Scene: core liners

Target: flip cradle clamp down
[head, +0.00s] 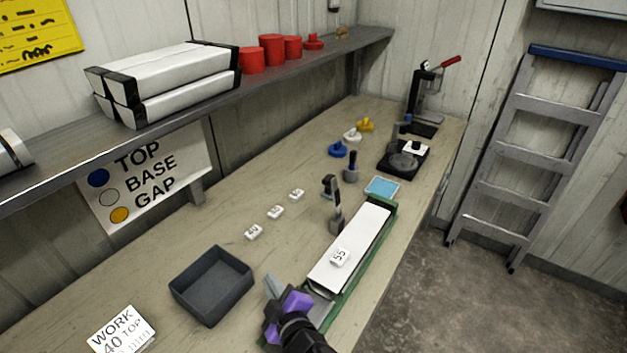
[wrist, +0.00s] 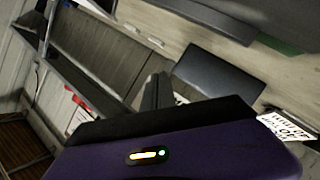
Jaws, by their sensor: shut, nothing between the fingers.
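The green cradle (head: 345,297) lies along the front edge of the bench and holds a long white core liner (head: 358,235). A small white block marked 55 (head: 340,257) sits on the liner. A dark clamp (head: 335,205) stands beside the cradle's left side, its arm apparently upright. My purple gripper (head: 274,288) is over the bench near the cradle's near end, left of it and apart from the clamp. Its dark fingers (wrist: 157,91) are together and empty in the wrist view. The clamp cannot be made out in the wrist view.
A dark open tray (head: 212,286) sits left of my gripper; it also shows in the wrist view (wrist: 215,72). Small numbered blocks (head: 276,211) line the bench. Coloured knobs (head: 352,135), a black-based device (head: 403,160) and a red-handled press (head: 425,100) stand farther back.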

